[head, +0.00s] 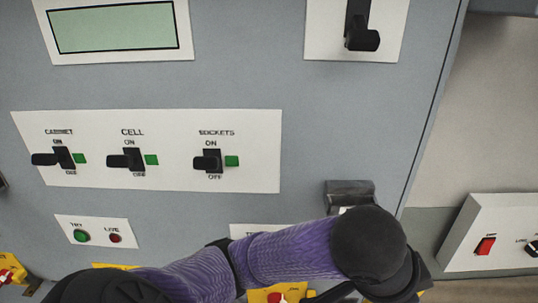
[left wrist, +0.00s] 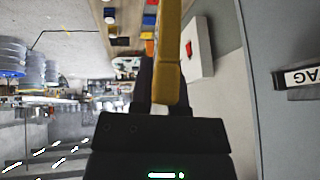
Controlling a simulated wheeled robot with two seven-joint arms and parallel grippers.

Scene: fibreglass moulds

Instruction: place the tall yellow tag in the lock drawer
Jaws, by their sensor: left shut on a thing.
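The long yellow tag (left wrist: 170,35) stands out from my left gripper (left wrist: 162,88) in the left wrist view. The gripper's dark fingers are shut on its near end. In the head view my left arm comes in from the bottom left, and its dark joint hides the gripper and the tag. A dark grey fitting (head: 349,190) sticks out of the cabinet front just above that joint. In the left wrist view a dark fitting (left wrist: 297,78) with a white label reading "TAG" is at the right edge, apart from the held tag. I cannot tell whether it is the lock drawer. My right gripper is not in view.
The grey cabinet front (head: 330,120) carries a switch panel (head: 255,150), a screen (head: 115,28) and a large black handle (head: 361,35). A white box with a red switch (head: 485,246) is at the right. Yellow pieces (head: 10,268) line the bottom.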

